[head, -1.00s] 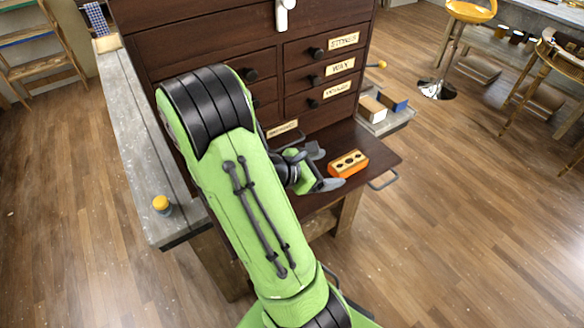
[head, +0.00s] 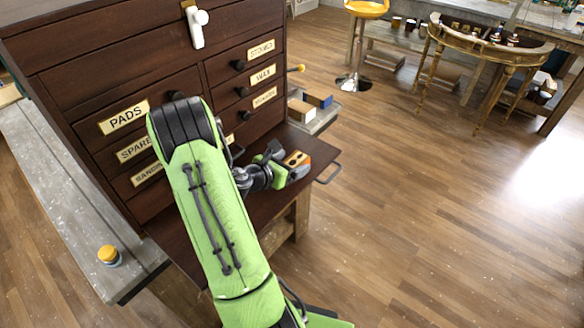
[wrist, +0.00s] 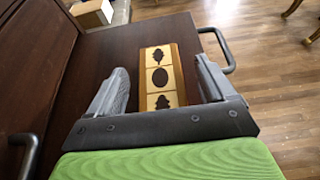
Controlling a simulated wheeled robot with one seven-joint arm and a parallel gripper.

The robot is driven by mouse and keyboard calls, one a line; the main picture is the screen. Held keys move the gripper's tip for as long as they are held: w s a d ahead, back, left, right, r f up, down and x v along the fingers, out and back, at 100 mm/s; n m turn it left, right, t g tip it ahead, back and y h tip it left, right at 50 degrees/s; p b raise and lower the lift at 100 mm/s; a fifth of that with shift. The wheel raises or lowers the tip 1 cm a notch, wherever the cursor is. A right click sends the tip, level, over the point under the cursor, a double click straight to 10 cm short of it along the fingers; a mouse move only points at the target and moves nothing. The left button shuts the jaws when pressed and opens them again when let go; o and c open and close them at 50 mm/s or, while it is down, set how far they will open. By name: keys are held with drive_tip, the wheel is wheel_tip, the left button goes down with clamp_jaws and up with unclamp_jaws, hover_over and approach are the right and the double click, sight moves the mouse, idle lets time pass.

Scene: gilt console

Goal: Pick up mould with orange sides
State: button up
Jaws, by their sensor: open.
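The mould (head: 297,159) lies on the dark wooden pull-out board (head: 323,152) at the front of the cabinet. In the wrist view the mould (wrist: 160,78) shows a pale top with dark shaped hollows and wooden edges; its orange sides hardly show there. My gripper (wrist: 161,68) is open, with one grey finger to the left of the mould and one to the right. A gap shows on the left; the right finger looks closer to it. In the head view my gripper (head: 279,166) partly hides the mould.
The dark cabinet (head: 150,60) with labelled drawers rises behind the board. A metal handle (wrist: 217,48) sticks out at the board's edge. Small boxes (head: 301,108) stand on a grey ledge beyond. A yellow-topped jar (head: 108,255) stands on the grey bench at left.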

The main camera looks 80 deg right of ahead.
drive_tip(key=shift+x, duration=0.95)
drive_tip(key=shift+a, duration=0.1)
drive_tip(key=shift+c, duration=0.2)
drive_tip(key=c, duration=1.1)
